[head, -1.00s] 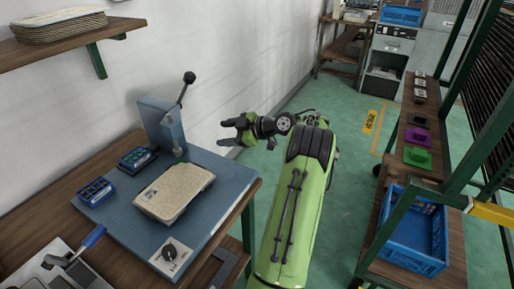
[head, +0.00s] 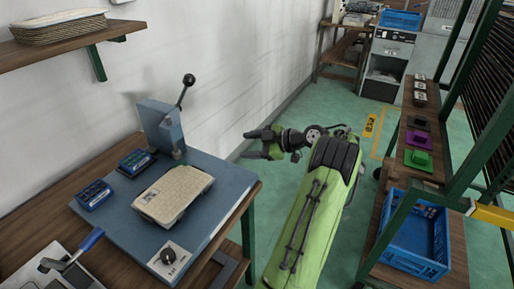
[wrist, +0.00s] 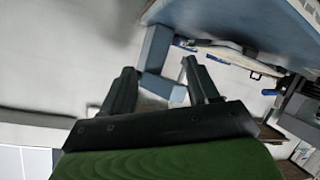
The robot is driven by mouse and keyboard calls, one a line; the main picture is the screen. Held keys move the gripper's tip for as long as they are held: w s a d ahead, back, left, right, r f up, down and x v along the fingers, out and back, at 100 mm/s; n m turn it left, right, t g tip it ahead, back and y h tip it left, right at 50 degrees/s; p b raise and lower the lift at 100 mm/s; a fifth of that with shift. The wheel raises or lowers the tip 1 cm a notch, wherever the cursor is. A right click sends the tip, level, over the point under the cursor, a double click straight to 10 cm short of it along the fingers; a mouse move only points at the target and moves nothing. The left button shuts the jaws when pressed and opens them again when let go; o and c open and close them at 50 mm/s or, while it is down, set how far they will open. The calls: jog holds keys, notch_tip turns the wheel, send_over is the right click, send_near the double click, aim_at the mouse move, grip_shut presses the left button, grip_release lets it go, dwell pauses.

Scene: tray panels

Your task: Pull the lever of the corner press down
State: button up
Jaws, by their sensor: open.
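The corner press (head: 160,125) is a blue-grey upright body at the back of a blue plate, by the wall. Its lever (head: 181,97) is a dark rod with a black knob (head: 188,80), slanting up and to the right. My gripper (head: 246,144) is open and empty, to the right of the press and clear of it, with its fingers pointing left. In the wrist view, my open fingers (wrist: 158,75) have nothing between them. A blurred blue-grey block (wrist: 156,48), possibly part of the press, shows beyond them. I cannot make out the lever there.
The blue plate (head: 225,183) bears a beige tray panel (head: 172,190), two blue-topped boxes (head: 94,194) and a black dial (head: 168,256). A blue-handled clamp (head: 88,240) is at front left. A wooden shelf (head: 55,40) overhangs at upper left. A rack with a blue crate (head: 415,265) stands right.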

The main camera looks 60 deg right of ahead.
jog(key=shift+s+d+f, duration=0.1)
jog(key=shift+s, duration=0.45)
jog(key=shift+s+d+f, duration=0.1)
jog(key=shift+s, duration=0.4)
jog(key=p+v, duration=0.8)
jog(key=v, duration=0.7)
jog(key=shift+s+r, duration=0.15)
jog(key=shift+s, duration=0.2)
